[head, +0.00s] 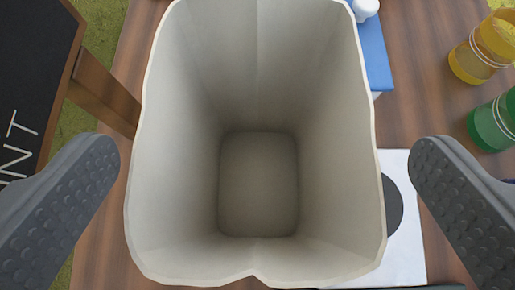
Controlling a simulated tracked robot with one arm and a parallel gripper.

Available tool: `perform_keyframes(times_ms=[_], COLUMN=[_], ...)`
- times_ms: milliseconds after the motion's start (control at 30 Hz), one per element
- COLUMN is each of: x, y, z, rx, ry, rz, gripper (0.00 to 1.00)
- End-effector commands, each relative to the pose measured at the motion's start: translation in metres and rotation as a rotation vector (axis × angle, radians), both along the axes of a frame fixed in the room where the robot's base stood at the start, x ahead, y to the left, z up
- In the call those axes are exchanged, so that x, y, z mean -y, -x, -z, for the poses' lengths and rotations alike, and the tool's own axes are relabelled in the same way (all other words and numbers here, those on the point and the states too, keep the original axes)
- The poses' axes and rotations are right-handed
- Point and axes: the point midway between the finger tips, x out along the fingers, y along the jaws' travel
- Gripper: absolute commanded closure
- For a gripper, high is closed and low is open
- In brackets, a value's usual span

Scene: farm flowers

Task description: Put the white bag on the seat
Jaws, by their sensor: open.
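The white bag (172,190) stands open-topped and upright in the middle of the head view, and I look straight down into it. It looks empty, with a plain floor inside. My gripper (262,192) is open, with one dark, studded finger at the left of the bag and the other at the right. A gap shows between the bag and each finger, so neither seems to touch it. The seat cannot be made out in this view.
The bag stands on a brown wooden surface (430,110). A dark chalkboard (30,80) with a wooden frame is at the left. A blue object (373,55) is behind the bag. Yellow (478,55) and green (492,122) jars are at the right. A white sheet (405,240) with a dark disc lies beside the bag.

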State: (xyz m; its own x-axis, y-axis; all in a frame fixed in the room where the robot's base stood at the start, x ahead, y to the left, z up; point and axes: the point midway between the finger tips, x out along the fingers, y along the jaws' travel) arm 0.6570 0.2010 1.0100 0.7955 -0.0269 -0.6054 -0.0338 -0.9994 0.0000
Motion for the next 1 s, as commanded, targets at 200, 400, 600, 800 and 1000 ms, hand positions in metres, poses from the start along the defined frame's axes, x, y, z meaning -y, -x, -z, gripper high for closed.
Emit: perform_keyframes(times_ms=[200,400,600,800,1000], x=[-0.001,-0.002,-0.002,-0.002,-0.002], y=[-0.014,-0.033,-0.041,-0.041,-0.041], z=[0.009,0.023,0.029,0.029,0.029], rx=[-0.001,-0.002,0.000,0.000,0.000], ry=[0.001,0.001,-0.001,0.000,0.000], rz=[0.001,0.001,-0.001,0.000,0.000], gripper=[0.00,0.00,0.00,0.08,0.51])
